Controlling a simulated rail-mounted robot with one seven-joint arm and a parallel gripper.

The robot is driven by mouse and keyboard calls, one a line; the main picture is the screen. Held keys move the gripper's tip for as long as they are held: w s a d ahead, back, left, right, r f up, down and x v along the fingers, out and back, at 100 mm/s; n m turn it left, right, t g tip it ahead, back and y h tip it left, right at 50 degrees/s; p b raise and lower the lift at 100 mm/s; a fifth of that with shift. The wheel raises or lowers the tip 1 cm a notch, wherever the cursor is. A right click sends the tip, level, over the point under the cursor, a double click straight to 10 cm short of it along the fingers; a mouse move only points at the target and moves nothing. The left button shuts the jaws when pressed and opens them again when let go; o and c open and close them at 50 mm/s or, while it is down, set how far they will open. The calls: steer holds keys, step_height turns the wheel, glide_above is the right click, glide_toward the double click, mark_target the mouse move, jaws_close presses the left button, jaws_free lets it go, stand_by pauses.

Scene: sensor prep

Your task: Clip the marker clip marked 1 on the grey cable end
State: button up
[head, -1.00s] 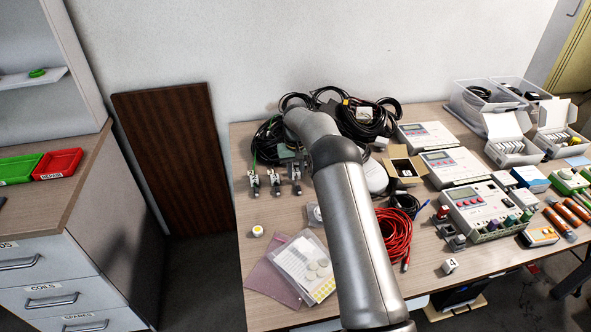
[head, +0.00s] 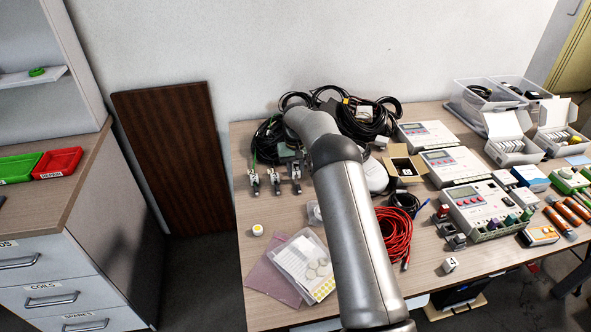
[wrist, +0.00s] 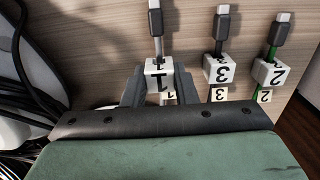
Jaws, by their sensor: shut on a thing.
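The white marker clip marked 1 (wrist: 159,75) sits between my gripper's fingers (wrist: 158,88) in the wrist view, and the gripper is shut on it. The grey cable end (wrist: 156,20) has a dark plug with a metal tip, and its light cable runs down to the clip's far edge. The clip is in line with the cable and looks to be at it; how fully it is seated around the cable is hidden. A small cream tag with a 1 shows just below the clip. In the head view the grey cable end (head: 296,173) is the rightmost of three.
To the right in the wrist view, a clip marked 3 (wrist: 219,70) and a clip marked 2 (wrist: 272,73) sit on neighbouring cables, the latter green. Black cable coils (head: 362,122) lie behind. A yellow-topped pot (head: 257,229) and a plastic bag (head: 304,262) lie in front.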

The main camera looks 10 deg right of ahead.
mark_target(295, 169)
steer(key=shift+f+b, duration=0.55)
steer(key=shift+f, duration=0.4)
stand_by(0.5)
steer(key=o, duration=1)
steer(key=shift+r+p, duration=1.5)
steer(key=shift+r, duration=1.5)
